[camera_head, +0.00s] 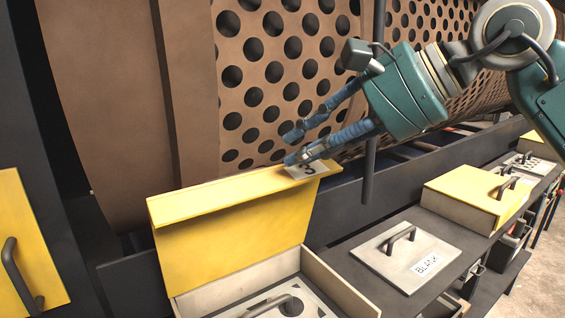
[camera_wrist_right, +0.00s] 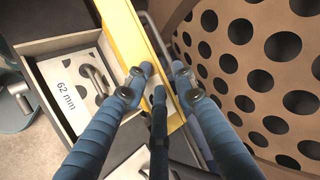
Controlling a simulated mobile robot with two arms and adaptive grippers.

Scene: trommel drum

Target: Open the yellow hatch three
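The yellow hatch three (camera_head: 235,240) stands raised at the back of its pale box (camera_head: 340,290), with the box open in front of it. Its narrow upper strip carries a white label with a 3 (camera_head: 308,170). My right gripper (camera_head: 291,147) is above the label end of the lid, its fingers apart and nothing visibly clamped. The tips look close to the lid; I cannot tell whether they touch. In the right wrist view the lid (camera_wrist_right: 122,28) runs behind the open fingers (camera_wrist_right: 160,82). My left gripper is not in view.
The perforated brown drum (camera_head: 195,100) rises behind the hatch. A plate marked 62 mm (camera_wrist_right: 72,85) with a handle lies in the open box. A BLANK plate (camera_head: 385,262) and another yellow hatch (camera_head: 465,190) are to the right. A yellow panel (camera_head: 25,235) stands at left.

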